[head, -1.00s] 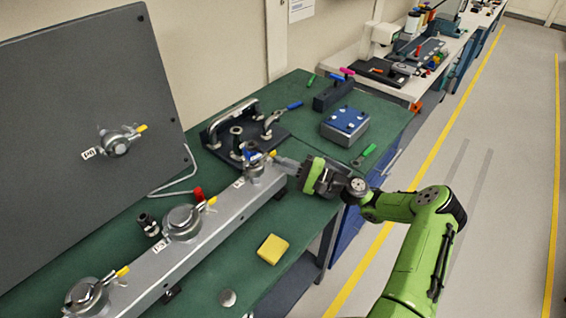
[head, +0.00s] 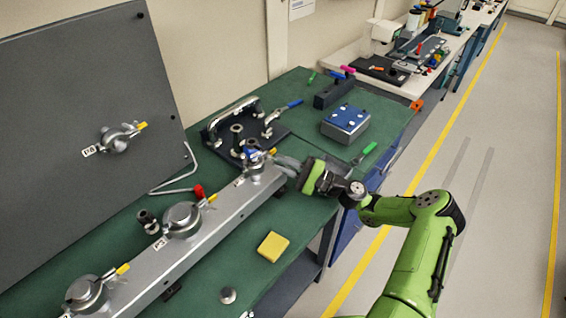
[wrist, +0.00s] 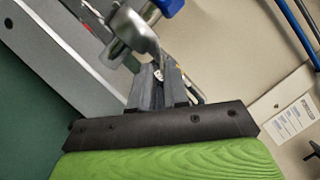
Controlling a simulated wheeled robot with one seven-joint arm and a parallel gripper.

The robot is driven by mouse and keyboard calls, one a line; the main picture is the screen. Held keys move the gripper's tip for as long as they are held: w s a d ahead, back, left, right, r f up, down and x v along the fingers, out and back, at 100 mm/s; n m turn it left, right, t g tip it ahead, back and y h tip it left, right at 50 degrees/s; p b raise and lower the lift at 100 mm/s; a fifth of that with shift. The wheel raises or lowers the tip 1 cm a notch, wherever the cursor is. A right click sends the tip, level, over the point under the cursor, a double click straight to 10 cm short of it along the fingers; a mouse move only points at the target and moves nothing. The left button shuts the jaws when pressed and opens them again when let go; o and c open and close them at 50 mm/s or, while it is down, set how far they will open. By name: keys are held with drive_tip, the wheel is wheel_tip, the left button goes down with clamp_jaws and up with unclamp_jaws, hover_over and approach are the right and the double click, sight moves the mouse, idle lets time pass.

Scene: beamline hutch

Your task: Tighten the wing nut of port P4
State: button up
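My gripper (head: 279,162) is at the right side of this far port, close to the yellow piece. In the wrist view, its dark fingers (wrist: 160,75) point at the silver clamp (wrist: 137,32), with a small pale bit between them. Whether they grip it is unclear.
Two more clamped ports with yellow pieces sit along the rail (head: 222,207), and another is on the grey panel (head: 75,90). A black plate with handles (head: 270,145) stands behind. A yellow block (head: 273,247) and a blue-topped box (head: 345,122) lie on the green bench.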

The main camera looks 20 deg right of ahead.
drive_tip(key=shift+r, duration=0.1)
drive_tip(key=b+v, duration=0.1)
drive_tip(key=v, duration=1.5)
drive_tip(key=shift+w, duration=0.15)
drive_tip(key=a+n+g, duration=0.2)
drive_tip(key=a, duration=0.1)
drive_tip(key=a+n+g+h, duration=0.1)
drive_tip(key=a+g, duration=0.2)
drive_tip(key=a+r+n+g+h, duration=0.1)
drive_tip(key=a+n+g, duration=0.1)
drive_tip(key=a+g, duration=0.1)
drive_tip(key=shift+s+a+n, duration=0.2)
drive_tip(key=shift+s+n, duration=0.05)
drive_tip(key=shift+n, duration=0.05)
drive_tip(key=s+a+r+n+g+h, duration=0.1)
drive_tip(key=s+a+r+n+h, duration=0.25)
drive_tip(key=s+r+h, duration=0.3)
drive_tip(key=s+a+r+n+g+h, duration=0.1)
drive_tip(key=s+a+r+n+h, duration=0.25)
drive_tip(key=s+r+h, duration=0.35)
drive_tip(key=s+d+r+n+t, duration=0.1)
drive_tip(key=s+d+t, duration=0.1)
drive_tip(key=s, duration=0.8)
drive_tip(key=shift+s+d+r+n+t, duration=0.2)
drive_tip(key=shift+d+r+n+t, duration=0.15)
drive_tip(key=shift+t, duration=0.15)
